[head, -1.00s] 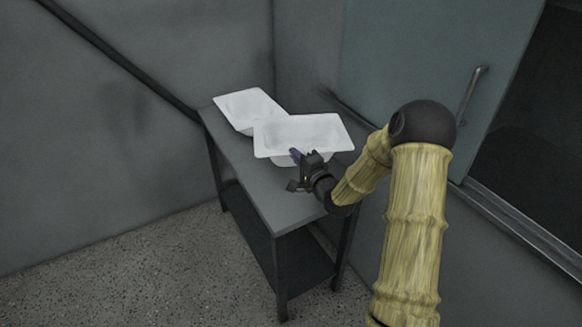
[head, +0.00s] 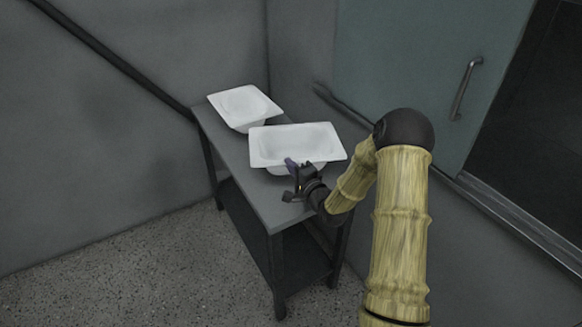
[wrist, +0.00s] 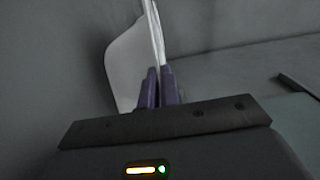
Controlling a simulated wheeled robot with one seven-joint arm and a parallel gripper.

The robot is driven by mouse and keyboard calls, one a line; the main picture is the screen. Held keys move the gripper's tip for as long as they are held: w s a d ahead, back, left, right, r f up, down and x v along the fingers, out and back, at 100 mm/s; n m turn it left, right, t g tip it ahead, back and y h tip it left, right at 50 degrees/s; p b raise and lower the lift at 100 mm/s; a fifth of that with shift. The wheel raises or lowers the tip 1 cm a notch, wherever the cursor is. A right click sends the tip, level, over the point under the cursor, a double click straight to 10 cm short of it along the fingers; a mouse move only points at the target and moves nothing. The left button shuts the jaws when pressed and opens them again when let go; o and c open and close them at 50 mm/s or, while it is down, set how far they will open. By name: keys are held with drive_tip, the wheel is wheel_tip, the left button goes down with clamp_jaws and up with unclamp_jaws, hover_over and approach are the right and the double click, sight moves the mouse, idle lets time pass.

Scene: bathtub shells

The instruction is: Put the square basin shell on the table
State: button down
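A white, four-sided basin shell (head: 294,135) is over the table (head: 259,195) in the head view, rim up and about level. I take it as the square basin shell. My gripper (head: 291,164) is at its near rim. In the wrist view, the purple fingers (wrist: 160,88) are close together with the thin white rim (wrist: 154,38) between them. Whether the shell's underside touches the tabletop is hidden from me.
Grey walls stand behind the table. A greenish door (head: 415,75) with a handle is at right. The near end of the tabletop is bare.

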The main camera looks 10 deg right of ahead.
drive_tip(key=c, duration=2.1)
unclamp_jaws()
drive_tip(key=shift+f, duration=0.15)
drive_tip(key=o, duration=0.5)
drive_tip(key=shift+c, duration=0.2)
drive_tip(key=shift+s+r, duration=0.15)
drive_tip(key=shift+r, duration=0.05)
drive_tip(key=v, duration=1.1)
drive_tip(key=shift+s, duration=0.4)
